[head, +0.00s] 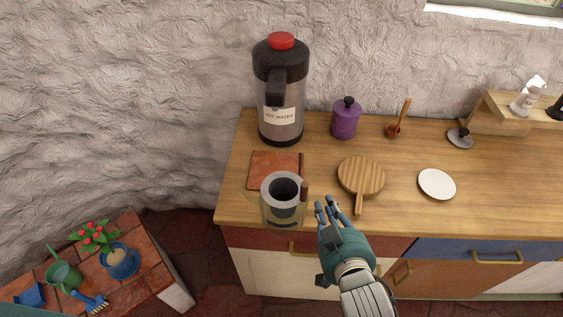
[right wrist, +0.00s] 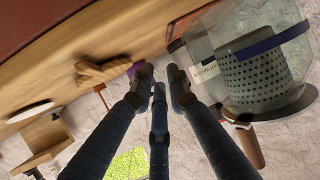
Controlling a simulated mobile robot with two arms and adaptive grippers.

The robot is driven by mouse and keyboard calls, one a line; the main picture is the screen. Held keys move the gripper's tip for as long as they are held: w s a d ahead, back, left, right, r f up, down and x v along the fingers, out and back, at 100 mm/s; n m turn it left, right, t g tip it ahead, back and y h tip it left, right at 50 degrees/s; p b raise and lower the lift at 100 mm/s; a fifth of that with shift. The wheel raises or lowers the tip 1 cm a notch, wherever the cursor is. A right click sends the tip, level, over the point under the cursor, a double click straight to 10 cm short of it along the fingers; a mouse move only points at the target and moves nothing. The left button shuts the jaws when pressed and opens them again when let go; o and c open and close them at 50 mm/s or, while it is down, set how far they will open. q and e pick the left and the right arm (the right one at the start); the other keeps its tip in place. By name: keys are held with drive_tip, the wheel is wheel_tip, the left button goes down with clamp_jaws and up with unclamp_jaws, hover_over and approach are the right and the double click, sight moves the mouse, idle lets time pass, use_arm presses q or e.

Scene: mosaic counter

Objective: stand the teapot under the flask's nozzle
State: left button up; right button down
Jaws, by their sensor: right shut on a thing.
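The glass teapot (head: 270,212), with a grey strainer inside and a brown handle (head: 304,190), is at the counter's front edge, in front of the reddish tile. I cannot tell whether it touches the counter. My right gripper (head: 336,206) is just right of it, by the handle side, shut on the teapot; the contact itself is unclear. In the right wrist view the teapot (right wrist: 265,75) is tilted at the right, beside the fingers (right wrist: 163,78). The hot water flask (head: 281,95), black with a red top, stands upright at the back; its dark nozzle (head: 276,88) faces forward. My left gripper is out of view.
The reddish tile (head: 262,170) lies bare in front of the flask. A purple jar (head: 345,120), round wooden board (head: 361,174), white saucer (head: 437,184) and brown cup with a stick (head: 394,130) are to the right. A low tiled bench (head: 150,258) with plants stands left.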

drive_tip(key=w+a+p, duration=0.1)
drive_tip(key=w, duration=0.4)
drive_tip(key=w+a+p, duration=0.1)
drive_tip(key=w, duration=0.5)
drive_tip(key=w+a+p, duration=0.1)
drive_tip(key=w, duration=0.5)
drive_tip(key=shift+a+r, duration=0.15)
drive_tip(key=shift+r, duration=0.15)
drive_tip(key=shift+w+p, duration=0.2)
drive_tip(key=shift+p, duration=0.1)
drive_tip(key=shift+a+f+p, duration=0.1)
drive_tip(key=shift+f+p, duration=0.25)
drive_tip(key=shift+f, duration=1.5)
drive_tip(key=c, duration=1.7)
unclamp_jaws()
drive_tip(key=shift+s+f, duration=0.1)
drive_tip(key=b+v, duration=0.1)
drive_tip(key=v, duration=1.1)
drive_tip(key=shift+s, duration=0.1)
